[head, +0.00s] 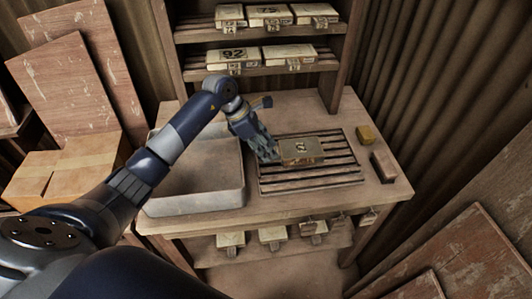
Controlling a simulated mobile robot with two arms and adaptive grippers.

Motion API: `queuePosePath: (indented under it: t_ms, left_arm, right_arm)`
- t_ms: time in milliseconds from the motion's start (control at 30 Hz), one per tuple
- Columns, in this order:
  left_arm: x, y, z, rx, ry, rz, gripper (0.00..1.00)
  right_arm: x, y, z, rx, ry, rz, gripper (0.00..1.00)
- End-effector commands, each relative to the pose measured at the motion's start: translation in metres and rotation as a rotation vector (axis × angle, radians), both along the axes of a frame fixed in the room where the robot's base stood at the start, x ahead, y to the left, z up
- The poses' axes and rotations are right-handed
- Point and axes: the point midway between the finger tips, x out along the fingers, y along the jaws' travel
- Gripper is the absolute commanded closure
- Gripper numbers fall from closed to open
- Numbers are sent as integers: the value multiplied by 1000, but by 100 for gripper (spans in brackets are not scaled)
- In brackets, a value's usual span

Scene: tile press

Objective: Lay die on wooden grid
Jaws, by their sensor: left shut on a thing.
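The die (300,152) is a brownish block with a pale marked face, at the far middle of the slatted wooden grid (345,176) on the table. My left gripper (273,155) comes in from the left and is shut on the die's left side. The die looks low over the slats; I cannot tell whether it touches them. The gripper covers the die's left end and part of the grid's left side. My right gripper is not in view.
A grey basin (200,203) stands left of the grid. Shelves with numbered dies (234,55) rise behind. Several tagged pieces sit on a lower shelf.

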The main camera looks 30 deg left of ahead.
Motion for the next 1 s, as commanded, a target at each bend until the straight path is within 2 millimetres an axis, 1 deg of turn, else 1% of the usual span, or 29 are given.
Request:
queuePosePath:
  t_ms: [67, 200, 300, 533, 633, 667, 700, 733, 1000]
  left_arm:
    - [0, -2, -3, -5, 0, 0, 100]
    - [-1, -2, -22, -6, 3, 1, 100]
    - [0, -1, -31, -5, -2, 1, 100]
    - [0, -1, -34, -3, -3, 0, 100]
    - [0, 0, -37, -1, -4, 0, 100]
    - [-1, 0, -38, 0, 0, 0, 63]
    - [-1, 0, -37, 0, 0, 0, 54]
    - [-1, 0, -37, 0, 0, 0, 47]
    - [-1, 0, -37, 0, 1, 0, 47]
  right_arm:
    - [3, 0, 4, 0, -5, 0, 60]
    - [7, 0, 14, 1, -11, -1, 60]
    - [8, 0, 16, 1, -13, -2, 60]
    - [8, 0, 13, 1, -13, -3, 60]
    - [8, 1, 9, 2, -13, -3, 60]
    - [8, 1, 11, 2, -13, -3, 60]
    - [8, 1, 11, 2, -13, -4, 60]
    - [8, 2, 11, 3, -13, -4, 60]
    - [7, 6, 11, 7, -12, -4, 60]
